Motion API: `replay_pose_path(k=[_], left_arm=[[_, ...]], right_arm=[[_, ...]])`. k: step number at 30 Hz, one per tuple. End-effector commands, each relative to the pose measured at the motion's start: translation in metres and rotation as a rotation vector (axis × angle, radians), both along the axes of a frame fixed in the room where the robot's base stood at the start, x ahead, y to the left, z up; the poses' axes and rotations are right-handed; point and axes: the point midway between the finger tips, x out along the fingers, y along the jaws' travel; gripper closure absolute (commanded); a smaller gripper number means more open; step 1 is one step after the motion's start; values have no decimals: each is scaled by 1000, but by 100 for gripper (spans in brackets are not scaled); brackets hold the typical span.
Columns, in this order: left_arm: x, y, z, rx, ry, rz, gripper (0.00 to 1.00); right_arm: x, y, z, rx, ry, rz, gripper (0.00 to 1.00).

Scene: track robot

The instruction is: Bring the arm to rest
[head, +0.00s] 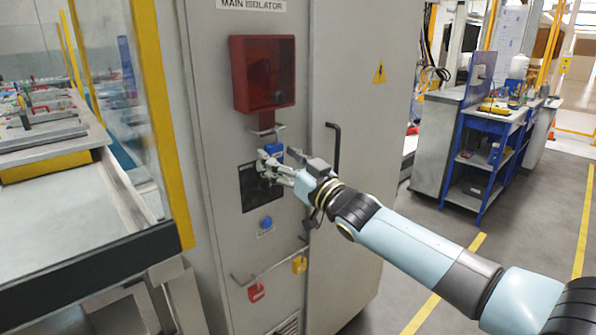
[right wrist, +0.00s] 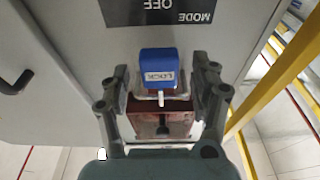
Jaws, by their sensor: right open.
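My right gripper (head: 268,163) is at the front of the grey cabinet (head: 345,75), just below the red box (head: 264,76). In the right wrist view its two fingers stand apart, one on each side of a blue padlock (right wrist: 158,62) with a white "LOCK" label, and small gaps show between padlock and fingers. The padlock (head: 274,149) also shows just above the fingers in the head view, below a metal loop (head: 267,130) under the red box. My right arm reaches in from the lower right. My left gripper is not in view.
A dark panel (head: 250,197), a blue button (head: 266,223) and a rail with red (head: 256,292) and yellow (head: 299,265) tags are below the gripper. A black handle (head: 335,145) is to its right. A yellow-edged enclosure (head: 162,120) stands left.

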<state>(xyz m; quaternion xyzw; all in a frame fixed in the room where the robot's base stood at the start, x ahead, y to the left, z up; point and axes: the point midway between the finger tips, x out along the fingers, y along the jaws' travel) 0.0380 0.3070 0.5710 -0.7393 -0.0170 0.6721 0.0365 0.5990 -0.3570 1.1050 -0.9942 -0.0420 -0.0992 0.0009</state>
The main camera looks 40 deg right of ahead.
Motion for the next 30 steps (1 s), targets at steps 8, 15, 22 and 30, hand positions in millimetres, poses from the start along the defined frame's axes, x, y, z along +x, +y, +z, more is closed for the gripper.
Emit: replay_pose_path(k=[8, 15, 22, 30], left_arm=[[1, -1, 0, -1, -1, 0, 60], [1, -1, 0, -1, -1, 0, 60], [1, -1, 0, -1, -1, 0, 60], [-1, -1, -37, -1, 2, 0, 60]], right_arm=[[-62, -5, -13, -2, 3, 2, 37], [-89, -8, -18, 0, 0, 1, 37], [-93, -8, -19, 0, 0, 1, 37], [-108, -7, -118, 46, 112, -43, 37]])
